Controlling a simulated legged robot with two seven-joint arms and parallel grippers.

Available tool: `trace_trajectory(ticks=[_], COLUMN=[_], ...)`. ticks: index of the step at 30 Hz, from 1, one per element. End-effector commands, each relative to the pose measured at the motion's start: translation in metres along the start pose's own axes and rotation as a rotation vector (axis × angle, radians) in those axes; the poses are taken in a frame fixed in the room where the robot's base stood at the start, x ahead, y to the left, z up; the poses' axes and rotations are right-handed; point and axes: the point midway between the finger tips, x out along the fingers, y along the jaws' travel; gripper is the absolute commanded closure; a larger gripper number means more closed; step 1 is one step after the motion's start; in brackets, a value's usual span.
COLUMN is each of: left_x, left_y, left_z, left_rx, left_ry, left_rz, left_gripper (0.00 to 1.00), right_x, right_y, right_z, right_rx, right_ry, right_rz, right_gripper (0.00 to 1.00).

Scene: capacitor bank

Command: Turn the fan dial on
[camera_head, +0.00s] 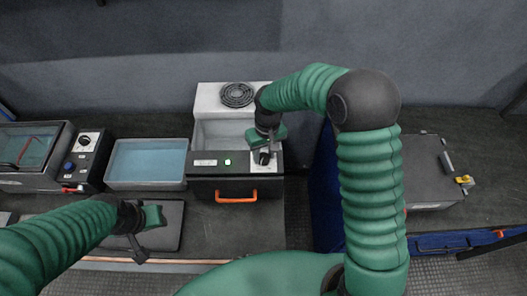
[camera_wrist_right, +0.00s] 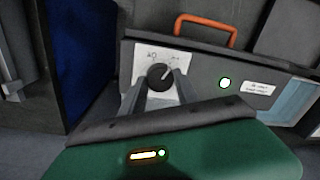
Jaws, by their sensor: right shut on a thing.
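The fan dial (camera_wrist_right: 160,76) is a round black knob with a pale pointer line on a white marked plate (camera_wrist_right: 148,58). The plate is on the front panel (camera_head: 222,172) of a light grey fan unit (camera_head: 208,98). My right gripper (camera_wrist_right: 160,88) has a finger on either side of the dial and is shut on it. In the head view, my right gripper (camera_head: 265,156) hides most of the dial. My left gripper (camera_head: 140,245) is over the dark pad at the lower left, away from the panel; its jaws are too small to read.
A round black fan grille (camera_head: 237,95) tops the unit. A blue-filled tray (camera_head: 147,162) stands to the left. A grey case (camera_head: 425,170) lies right of my right arm.

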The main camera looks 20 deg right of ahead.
Motion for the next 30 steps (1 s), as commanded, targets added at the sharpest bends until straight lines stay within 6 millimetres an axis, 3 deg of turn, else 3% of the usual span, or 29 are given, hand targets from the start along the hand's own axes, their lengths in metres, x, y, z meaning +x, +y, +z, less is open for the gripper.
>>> trace_trajectory(ticks=[3,11,12,16,26,30], left_x=[-0.003,-0.003,-0.003,-0.003,-0.002,-0.001], left_y=[0.000,0.000,0.000,0.000,0.000,0.000], left_z=[-0.001,-0.001,-0.001,-0.001,-0.001,0.000], left_rx=[0.000,0.000,0.000,0.000,0.000,0.000], left_ry=[0.000,0.000,0.000,0.000,0.000,0.000], left_rz=[0.000,0.000,0.000,0.000,0.000,0.000], left_gripper=[0.64,0.64,0.64,0.64,0.64,0.64], right_x=[-0.001,-0.001,-0.001,0.000,-0.002,-0.021], right_y=[-0.001,0.000,0.000,0.000,0.000,0.000], right_z=[0.000,0.000,0.000,0.000,0.000,-0.001], right_rx=[0.093,0.104,0.104,0.102,0.101,0.100], right_ry=[0.006,0.007,0.007,0.007,0.008,0.012], right_rz=[0.000,-0.001,-0.001,-0.001,-0.001,0.000], right_gripper=[1.00,1.00,0.59,0.42,0.42,0.42])
